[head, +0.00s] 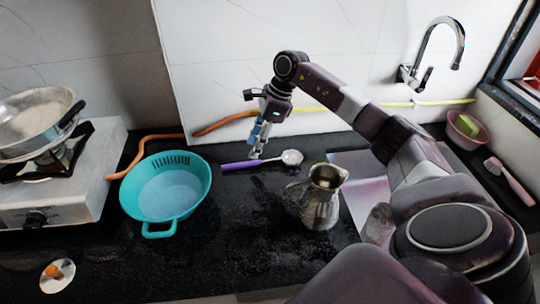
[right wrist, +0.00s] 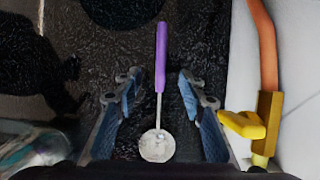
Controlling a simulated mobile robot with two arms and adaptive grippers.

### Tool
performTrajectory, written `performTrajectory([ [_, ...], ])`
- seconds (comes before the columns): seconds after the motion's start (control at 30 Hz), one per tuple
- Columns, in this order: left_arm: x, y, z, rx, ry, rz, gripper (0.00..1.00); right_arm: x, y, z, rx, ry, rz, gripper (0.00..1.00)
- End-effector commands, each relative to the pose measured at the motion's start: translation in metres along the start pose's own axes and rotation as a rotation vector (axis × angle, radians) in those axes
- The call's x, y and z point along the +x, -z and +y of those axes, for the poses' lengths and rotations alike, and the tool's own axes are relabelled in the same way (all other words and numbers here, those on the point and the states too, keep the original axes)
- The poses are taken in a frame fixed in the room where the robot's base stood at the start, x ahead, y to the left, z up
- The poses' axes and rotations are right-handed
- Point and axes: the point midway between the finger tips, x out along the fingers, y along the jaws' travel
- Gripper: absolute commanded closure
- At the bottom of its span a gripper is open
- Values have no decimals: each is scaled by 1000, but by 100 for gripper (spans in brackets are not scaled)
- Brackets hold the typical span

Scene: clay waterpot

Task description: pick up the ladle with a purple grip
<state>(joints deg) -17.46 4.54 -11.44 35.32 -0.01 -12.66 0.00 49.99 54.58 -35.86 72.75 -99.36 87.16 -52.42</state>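The ladle with a purple grip (head: 240,165) lies on the black counter, its pale round bowl (head: 291,157) to the right. In the right wrist view the purple grip (right wrist: 161,55) points up and the bowl (right wrist: 156,145) is near the bottom. My right gripper (head: 257,152) is above the ladle near its grip, pointing down. In the right wrist view the right gripper (right wrist: 158,88) is open, with the ladle's thin stem between its blue-padded fingers. Contact with the ladle is not visible. My left gripper is not in view.
A turquoise colander (head: 167,190) stands left of the ladle, and a metal jug (head: 322,200) stands to its right. An orange hose with a yellow fitting (right wrist: 266,110) runs along the wall behind. A stove with a pan (head: 35,120) is at far left. The front counter is mostly clear.

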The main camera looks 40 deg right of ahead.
Motion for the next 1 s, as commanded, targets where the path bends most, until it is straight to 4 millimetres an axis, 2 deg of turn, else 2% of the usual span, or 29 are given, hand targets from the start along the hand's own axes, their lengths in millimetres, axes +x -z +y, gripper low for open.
performTrajectory([
  [0.27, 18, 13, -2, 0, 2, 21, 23, 24, 2, 4, -3, 5, -2, 63],
  [0.37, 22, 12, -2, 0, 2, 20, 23, 32, 2, 3, -3, 6, -1, 63],
  [0.63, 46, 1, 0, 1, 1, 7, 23, 73, 5, -2, -2, 3, -1, 63],
  [0.9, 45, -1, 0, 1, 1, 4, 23, 75, 5, -2, -2, 5, 0, 63],
  [1.0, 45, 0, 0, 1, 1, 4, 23, 74, 5, -2, -2, 5, 0, 74],
])
